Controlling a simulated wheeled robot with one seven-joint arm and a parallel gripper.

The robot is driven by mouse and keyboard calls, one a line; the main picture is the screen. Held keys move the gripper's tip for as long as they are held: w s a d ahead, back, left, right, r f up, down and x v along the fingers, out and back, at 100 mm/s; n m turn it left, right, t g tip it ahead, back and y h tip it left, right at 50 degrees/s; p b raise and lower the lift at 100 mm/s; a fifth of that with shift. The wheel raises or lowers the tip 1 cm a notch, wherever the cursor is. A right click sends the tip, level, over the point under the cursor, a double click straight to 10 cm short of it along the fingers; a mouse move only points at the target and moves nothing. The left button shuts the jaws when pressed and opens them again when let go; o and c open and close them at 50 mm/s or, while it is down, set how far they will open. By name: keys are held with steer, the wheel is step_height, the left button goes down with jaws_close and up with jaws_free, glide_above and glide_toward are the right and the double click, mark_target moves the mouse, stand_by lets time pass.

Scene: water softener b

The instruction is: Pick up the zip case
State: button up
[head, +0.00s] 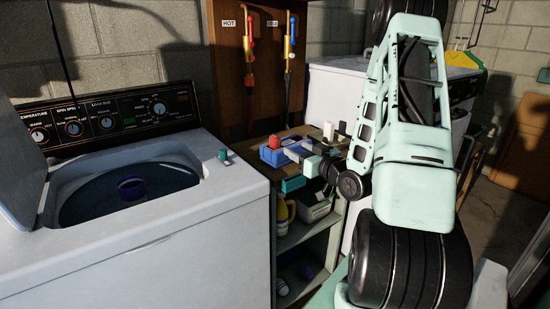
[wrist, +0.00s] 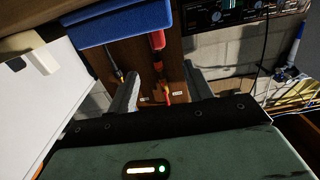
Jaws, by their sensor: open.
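I cannot surely pick out the zip case. A small dark blue-grey item (head: 297,151) on the shelf top between the two machines may be it, but it is too small and partly covered to tell. My gripper (wrist: 160,92) is open, with its two grey fingers apart and nothing visible between them. The wrist view is upside down and looks past the fingers to the wooden back board. In the head view my arm reaches over the shelf top, and the fingertips are hard to make out.
A blue bin (head: 272,157) with a red item (head: 274,142) stands at the shelf's left. A white item (head: 329,130) stands behind. The open-lidded washer (head: 222,190) borders the shelf on the left, and a white machine (head: 333,95) on the right.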

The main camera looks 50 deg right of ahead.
mark_target(279, 138)
steer(key=shift+w+f+b, duration=0.2)
steer(key=shift+f+b, duration=0.05)
steer(key=shift+b, duration=0.2)
steer(key=p+x, duration=0.2)
steer(key=x, duration=0.1)
steer(key=shift+w+r, duration=0.2)
steer(key=shift+r, duration=0.15)
steer(key=shift+p+x, duration=0.85)
steer(key=shift+x, duration=2.45)
steer(key=shift+s+d, duration=0.1)
steer(key=shift+d, duration=0.1)
steer(key=c, duration=1.1)
